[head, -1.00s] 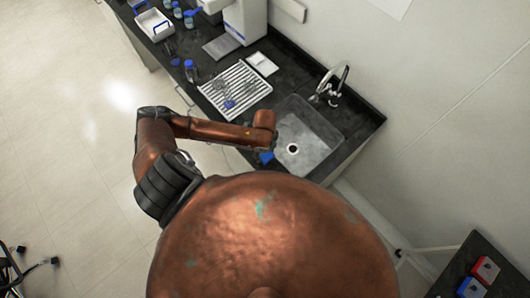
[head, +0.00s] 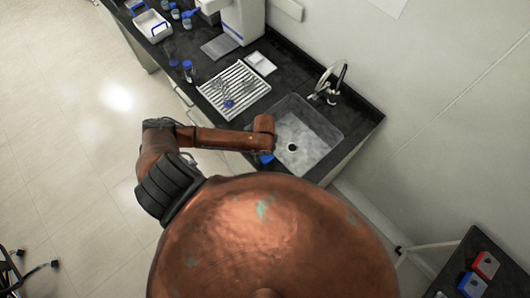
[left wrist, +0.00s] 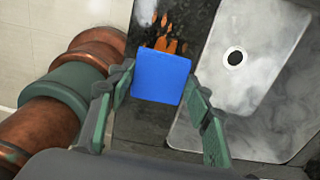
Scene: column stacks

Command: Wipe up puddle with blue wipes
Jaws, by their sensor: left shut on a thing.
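My left gripper (left wrist: 160,78), with green finger pads, is shut on a blue wipe (left wrist: 162,80) in the left wrist view. The wipe hangs between the fingertips, over the dark counter beside the sink. An orange puddle (left wrist: 166,44) shows just beyond the wipe's far edge, partly hidden by it. I cannot tell whether the wipe touches the counter. In the head view, a small piece of the blue wipe (head: 267,158) shows below my left wrist, at the sink's left side. The puddle is hidden there by my arm. My right gripper is not in view.
The sink (head: 318,130), with a faucet (head: 330,85), is right of my left wrist. A white drying rack (head: 234,90) with small items stands farther back on the counter (head: 365,118). A red box (head: 486,265) and a blue box (head: 472,285) stand on a dark table at lower right.

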